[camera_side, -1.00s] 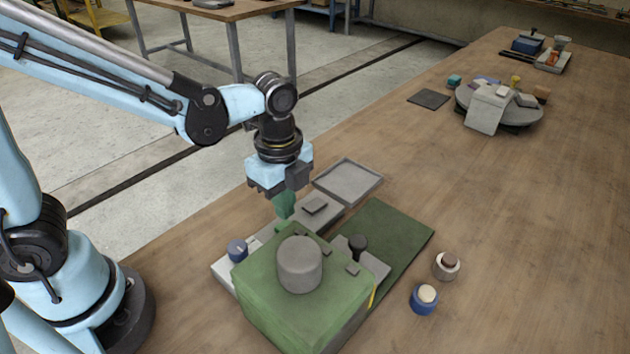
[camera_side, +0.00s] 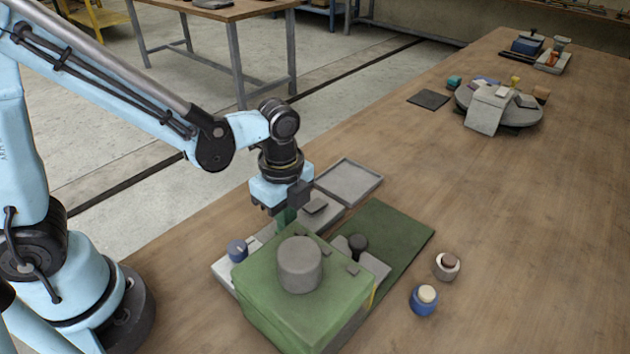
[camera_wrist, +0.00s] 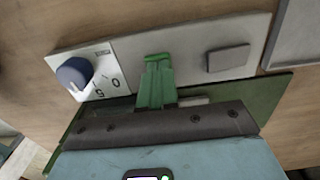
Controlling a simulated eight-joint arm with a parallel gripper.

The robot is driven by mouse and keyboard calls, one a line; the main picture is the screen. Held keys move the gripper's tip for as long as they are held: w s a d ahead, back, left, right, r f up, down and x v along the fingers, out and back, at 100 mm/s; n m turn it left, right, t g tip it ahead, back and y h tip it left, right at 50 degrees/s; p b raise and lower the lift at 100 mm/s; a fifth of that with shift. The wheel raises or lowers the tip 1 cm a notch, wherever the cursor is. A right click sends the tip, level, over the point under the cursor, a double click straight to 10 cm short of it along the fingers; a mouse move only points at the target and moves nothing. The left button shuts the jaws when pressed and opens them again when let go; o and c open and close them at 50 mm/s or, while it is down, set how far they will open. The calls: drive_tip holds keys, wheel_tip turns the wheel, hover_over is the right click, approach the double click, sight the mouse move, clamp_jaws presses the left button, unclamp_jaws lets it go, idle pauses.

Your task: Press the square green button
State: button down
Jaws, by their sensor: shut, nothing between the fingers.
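My gripper (camera_side: 286,218) points down over the pale control panel (camera_wrist: 130,52) behind the green machine block. Its green fingers (camera_wrist: 155,85) are together with nothing between them. In the wrist view a brighter green patch (camera_wrist: 157,57) shows right at the fingertips. It looks like the square green button, mostly covered by the fingers. I cannot tell whether the tips touch it or hover just above. In the side view the green block and fingers hide the button.
A blue dial knob (camera_side: 237,250) stands left of the fingers on the panel, and a grey rectangular button (camera_side: 315,206) sits to the right. The green block (camera_side: 300,315) with a grey cylinder (camera_side: 300,265) stands close in front. A grey tray (camera_side: 349,181) lies behind right.

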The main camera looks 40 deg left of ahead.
drive_tip(key=shift+f, duration=0.45)
wheel_tip(320, 180, up, 14)
drive_tip(key=shift+r, duration=0.15)
idle(0.6)
idle(0.5)
drive_tip(key=s+a+f+n+t, duration=0.2)
drive_tip(key=a+n+t, duration=0.5)
drive_tip(key=n, duration=1.1)
drive_tip(key=shift+a+f, duration=0.2)
drive_tip(key=shift+a, duration=0.9)
